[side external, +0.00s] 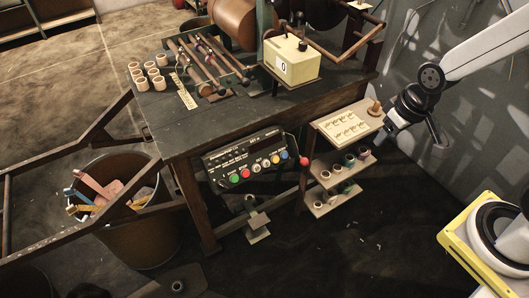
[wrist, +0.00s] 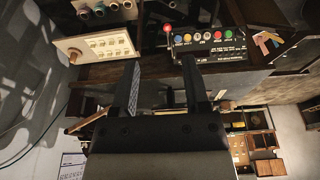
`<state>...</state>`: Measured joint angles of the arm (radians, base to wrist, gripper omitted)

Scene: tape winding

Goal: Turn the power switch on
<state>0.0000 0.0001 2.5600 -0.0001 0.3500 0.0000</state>
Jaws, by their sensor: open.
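A dark control panel (side external: 245,148) hangs at the front of the workbench, with a row of coloured buttons and small white lettering. It also shows upside down in the wrist view (wrist: 212,46). A red-tipped lever (side external: 304,160) sits at its right end, and in the wrist view the red tip (wrist: 167,28) lies ahead, between the lines of the fingers. Which control is the power switch I cannot tell at this size. My gripper (wrist: 161,63) is open and empty. In the side view it (side external: 412,142) is right of the panel, apart from it, beyond the small shelf.
A small shelf (side external: 347,122) with a light top board and several spools stands between my gripper and the panel. The workbench (side external: 225,115) holds rolls, rods and a cream counter box (side external: 291,61). A bin (side external: 140,235) stands left. Open floor lies in front.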

